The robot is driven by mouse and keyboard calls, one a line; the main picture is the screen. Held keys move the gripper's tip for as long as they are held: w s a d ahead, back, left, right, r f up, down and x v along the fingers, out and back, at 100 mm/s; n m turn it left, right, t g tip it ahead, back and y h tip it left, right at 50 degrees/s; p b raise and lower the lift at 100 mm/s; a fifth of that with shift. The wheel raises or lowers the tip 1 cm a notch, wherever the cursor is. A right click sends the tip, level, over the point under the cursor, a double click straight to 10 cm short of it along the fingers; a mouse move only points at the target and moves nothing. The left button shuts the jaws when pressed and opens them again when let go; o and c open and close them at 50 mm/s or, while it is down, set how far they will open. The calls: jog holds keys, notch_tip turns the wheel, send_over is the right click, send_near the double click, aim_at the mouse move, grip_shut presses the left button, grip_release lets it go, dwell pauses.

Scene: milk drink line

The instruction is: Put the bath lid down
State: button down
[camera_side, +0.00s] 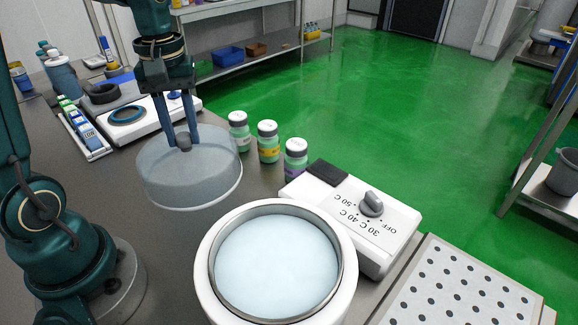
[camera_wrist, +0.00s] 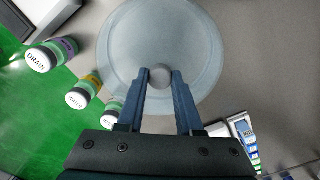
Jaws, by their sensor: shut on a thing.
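The bath lid (camera_side: 205,180) is a clear, greyish round dome with a dark knob on top. My gripper (camera_side: 184,143) is shut on the knob and the lid is under it, to the left of the bath. In the wrist view the lid (camera_wrist: 165,35) lies under the fingers, and my gripper (camera_wrist: 159,78) has one finger on each side of the knob. Whether the lid's rim touches the counter I cannot tell. The bath (camera_side: 277,262) is a white round vessel with a metal rim, open on top, with pale liquid inside.
Several capped bottles (camera_side: 268,143) stand just right of the lid. A white scale (camera_side: 150,117) and a rack of small packs (camera_side: 84,130) stand at the back left. Bare counter (camera_side: 165,235) lies in front of the lid.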

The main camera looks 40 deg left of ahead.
aim_at(196, 149)
jog(key=shift+w+d+f, duration=0.45)
jog(key=shift+w+d, duration=0.05)
jog(key=shift+d, duration=0.1)
jog(key=shift+f, duration=2)
jog(key=shift+f, duration=0.15)
jog(key=c, duration=0.6)
grip_release()
jog(key=shift+o, duration=0.2)
